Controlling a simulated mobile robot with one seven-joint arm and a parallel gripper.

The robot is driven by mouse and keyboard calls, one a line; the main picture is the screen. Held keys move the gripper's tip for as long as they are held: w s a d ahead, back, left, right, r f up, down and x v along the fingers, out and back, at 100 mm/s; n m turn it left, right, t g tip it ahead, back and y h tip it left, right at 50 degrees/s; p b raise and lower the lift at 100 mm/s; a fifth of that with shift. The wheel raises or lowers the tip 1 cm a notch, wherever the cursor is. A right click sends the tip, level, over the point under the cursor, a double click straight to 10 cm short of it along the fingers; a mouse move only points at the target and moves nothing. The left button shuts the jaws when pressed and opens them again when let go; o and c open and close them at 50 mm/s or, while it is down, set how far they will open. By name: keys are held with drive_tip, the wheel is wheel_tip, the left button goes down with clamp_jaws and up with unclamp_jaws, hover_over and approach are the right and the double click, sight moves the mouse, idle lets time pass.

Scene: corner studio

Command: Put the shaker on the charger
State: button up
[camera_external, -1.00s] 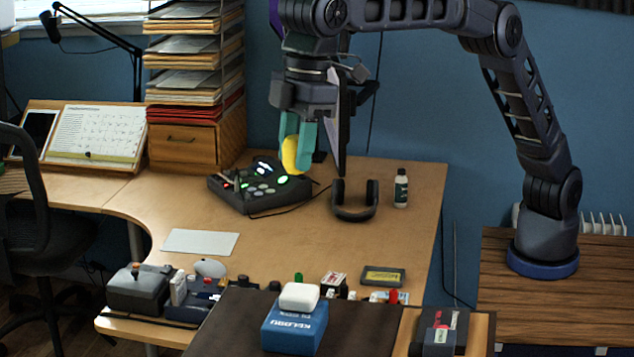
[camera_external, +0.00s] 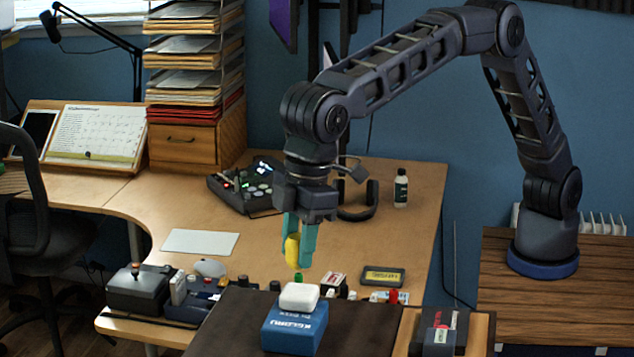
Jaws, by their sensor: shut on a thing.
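A yellow egg-shaped thing, which looks like the shaker (camera_external: 292,250), is between the teal fingers of my gripper (camera_external: 299,258), which is shut on it. The fingers partly hide it. A small white rounded block, which may be the charger (camera_external: 299,297), lies on top of a blue box (camera_external: 296,327) on the dark front surface. In the picture the shaker shows just above the white block, apart from it. I cannot tell how far apart they are in depth.
A row of small items and devices (camera_external: 190,297) lines the desk's front edge. A black pad controller (camera_external: 240,190), a dark headset (camera_external: 357,205) and a small bottle (camera_external: 401,188) stand farther back. A dark case (camera_external: 438,330) is at the front right. The middle of the desk is mostly clear.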

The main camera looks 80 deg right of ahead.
drive_tip(key=shift+f, duration=2.05)
drive_tip(key=o, duration=1)
drive_tip(key=shift+f, duration=0.1)
drive_tip(key=r, duration=0.4)
drive_tip(key=d+r, duration=0.1)
drive_tip(key=r, duration=0.3)
drive_tip(key=s+r, duration=0.1)
drive_tip(key=r, duration=0.3)
drive_tip(key=shift+s+d, duration=0.1)
drive_tip(key=shift+d, duration=0.05)
drive_tip(key=shift+r, duration=0.1)
